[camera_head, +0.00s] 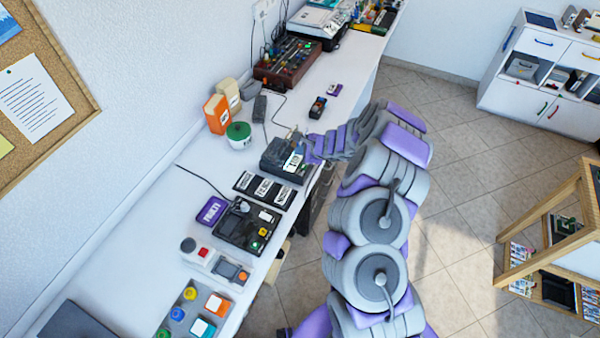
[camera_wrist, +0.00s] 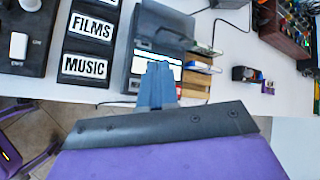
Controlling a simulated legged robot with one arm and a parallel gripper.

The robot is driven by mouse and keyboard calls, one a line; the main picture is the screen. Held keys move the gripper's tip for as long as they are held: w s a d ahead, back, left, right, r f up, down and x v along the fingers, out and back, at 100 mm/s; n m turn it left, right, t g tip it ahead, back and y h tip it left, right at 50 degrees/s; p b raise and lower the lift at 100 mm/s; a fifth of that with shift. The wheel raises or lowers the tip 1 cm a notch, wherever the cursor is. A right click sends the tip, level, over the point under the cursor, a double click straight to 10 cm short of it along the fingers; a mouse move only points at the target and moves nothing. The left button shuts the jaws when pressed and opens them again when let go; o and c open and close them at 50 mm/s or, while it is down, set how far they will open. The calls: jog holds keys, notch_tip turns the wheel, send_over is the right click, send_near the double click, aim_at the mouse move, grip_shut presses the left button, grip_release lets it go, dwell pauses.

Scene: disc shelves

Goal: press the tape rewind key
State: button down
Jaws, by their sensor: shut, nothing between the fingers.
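A dark grey tape machine (camera_head: 279,152) with a white label stands near the front edge of the white desk. In the head view my gripper (camera_head: 307,149) is at the machine's right end. I cannot tell whether it touches. The rewind key's marking is not readable.
Black label plates (camera_head: 265,190), including FILMS and MUSIC, lie beside the machine. A green-lidded pot (camera_head: 239,135) and orange box (camera_head: 216,114) stand behind. A small dark device (camera_head: 318,107) lies farther along, with some clear desk around it.

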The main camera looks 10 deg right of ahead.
aim_at(302, 173)
notch_tip(302, 173, down, 8)
jog(key=b, duration=0.5)
jog(key=shift+d+f, duration=0.3)
jog(key=shift+f, duration=0.15)
jog(key=shift+f+b, duration=0.7)
jog(key=shift+b, duration=0.35)
dwell(2.3)
jog(key=shift+r, duration=0.1)
jog(key=shift+r+p, duration=0.35)
jog(key=shift+r, duration=0.4)
